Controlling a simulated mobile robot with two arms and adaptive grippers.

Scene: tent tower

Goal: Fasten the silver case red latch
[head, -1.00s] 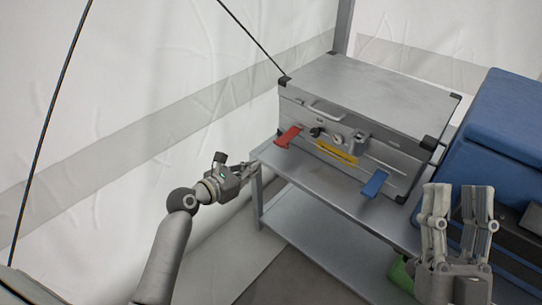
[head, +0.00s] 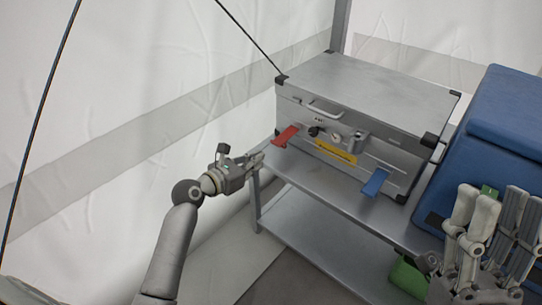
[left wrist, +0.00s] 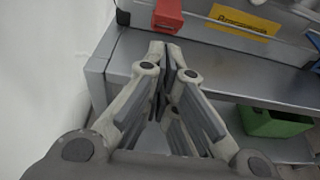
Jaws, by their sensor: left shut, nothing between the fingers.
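The silver case (head: 375,90) stands on a metal shelf unit. Its red latch (head: 286,136) sticks outward from the left of its front face, tilted down; in the left wrist view the red latch (left wrist: 168,14) is at the top, just beyond the fingertips. My left gripper (head: 260,158) is shut and empty, just left of and below the red latch, apart from it in the head view. Its fingertips (left wrist: 166,48) come together in the left wrist view. My right gripper (head: 497,192) is at the lower right, fingers apart and empty, away from the latch.
A blue latch (head: 375,183) also sticks out at the case's right front. A yellow label (head: 336,153), knobs and a handle (head: 325,108) are between. A blue box (head: 505,125) stands right of the case. A green bin (left wrist: 272,122) is below. White tent fabric (head: 130,120) is at left.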

